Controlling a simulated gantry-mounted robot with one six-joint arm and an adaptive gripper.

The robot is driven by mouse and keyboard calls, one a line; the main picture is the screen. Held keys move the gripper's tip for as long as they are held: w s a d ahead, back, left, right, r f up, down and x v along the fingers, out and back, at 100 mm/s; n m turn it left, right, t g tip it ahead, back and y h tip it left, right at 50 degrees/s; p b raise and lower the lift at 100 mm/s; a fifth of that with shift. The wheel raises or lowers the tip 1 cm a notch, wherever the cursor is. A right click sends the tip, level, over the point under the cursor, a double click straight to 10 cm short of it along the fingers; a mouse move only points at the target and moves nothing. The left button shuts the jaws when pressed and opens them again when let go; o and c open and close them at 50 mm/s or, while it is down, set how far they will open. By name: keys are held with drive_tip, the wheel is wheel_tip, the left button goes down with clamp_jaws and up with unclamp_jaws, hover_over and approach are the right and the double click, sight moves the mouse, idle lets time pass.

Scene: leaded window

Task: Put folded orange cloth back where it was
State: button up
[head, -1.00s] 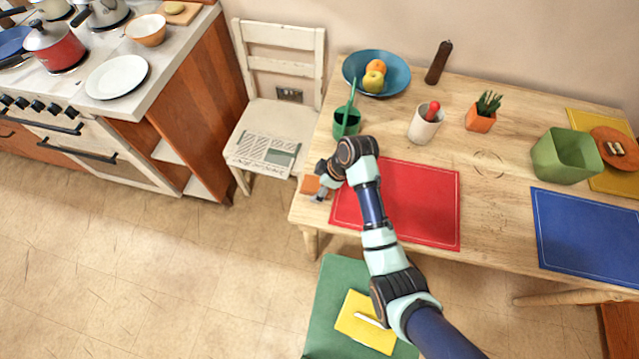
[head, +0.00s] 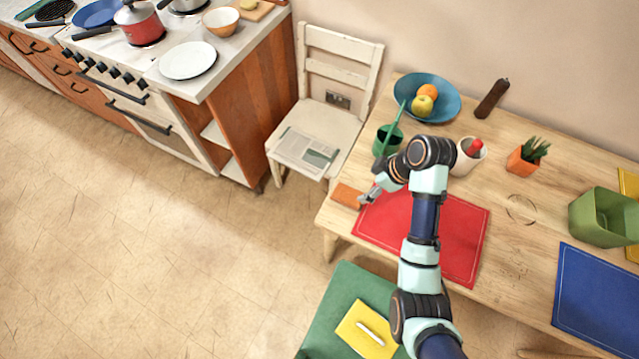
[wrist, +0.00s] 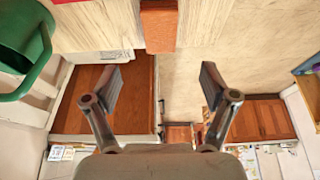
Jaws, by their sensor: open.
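The folded orange cloth (head: 347,195) lies on the wooden table (head: 480,135) at its left end, just left of the red placemat (head: 455,235). In the wrist view the cloth (wrist: 159,25) is at the top middle, its near end at about the table edge. My gripper (head: 369,196) is just right of the cloth in the head view, by the placemat's left corner. In the wrist view my gripper (wrist: 162,80) has its fingers spread wide with nothing between them. The cloth is beyond the fingertips, apart from them.
A chair with a newspaper (head: 306,152) is left of the table. A green chair seat (head: 345,300) with a yellow item is in front.

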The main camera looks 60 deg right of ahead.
drive_tip(key=w+a+r+t+h, duration=0.15)
drive_tip(key=w+a+r, duration=0.25)
drive_tip(key=w+a, duration=0.5)
drive_tip(key=w+a+r+t+h, duration=0.15)
drive_tip(key=w+a+r, duration=0.45)
drive_tip(key=a, duration=0.6)
drive_tip(key=a+r+t+y, duration=0.1)
drive_tip(key=a+r+t, duration=0.15)
drive_tip(key=a, duration=0.35)
drive_tip(key=a+r+m+t+y, duration=0.1)
drive_tip(key=a+r, duration=0.2)
drive_tip(key=a, duration=0.3)
drive_tip(key=a+r+t+y, duration=0.1)
drive_tip(key=a+r+t, duration=0.15)
drive_tip(key=a, duration=0.35)
wheel_tip(320, 180, up, 34)
drive_tip(key=p, duration=3.3)
drive_tip(key=shift+w+d+g, duration=0.2)
drive_tip(key=shift+w+g, duration=0.1)
drive_tip(key=shift+g, duration=0.1)
